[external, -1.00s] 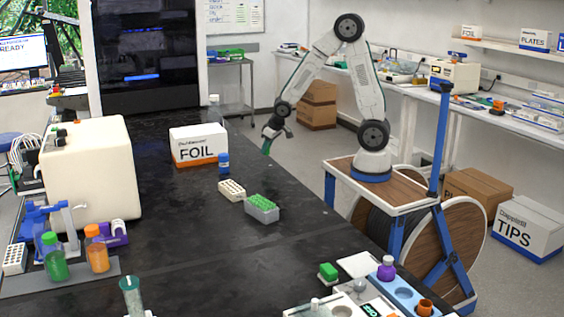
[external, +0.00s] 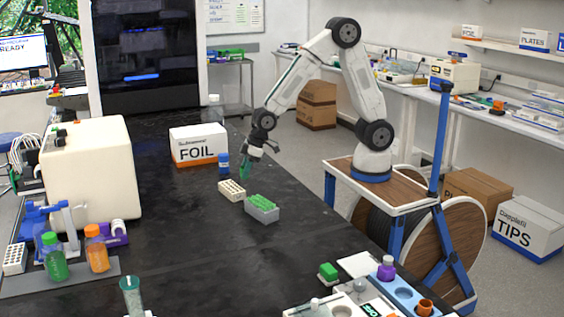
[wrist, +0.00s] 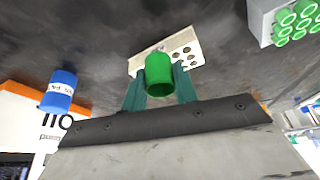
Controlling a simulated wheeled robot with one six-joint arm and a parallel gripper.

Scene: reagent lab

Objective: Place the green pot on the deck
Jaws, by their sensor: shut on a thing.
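The green pot (wrist: 159,75) is a small green cylinder between the teal fingers of my gripper (wrist: 160,88) in the wrist view. The gripper is shut on it. In the external view my gripper (external: 244,173) hangs above the black bench, near the white rack and the grey rack, and the pot is hard to tell from the fingers. A blue deck with round wells (external: 404,292) is at the lower right, far from the gripper. A purple-topped pot (external: 386,270) and an orange pot (external: 425,307) stand on it.
The white rack (external: 231,190), the grey rack with green tubes (external: 262,212), a blue bottle (external: 223,163) and the FOIL box (external: 199,145) are near the gripper. The middle of the bench is clear.

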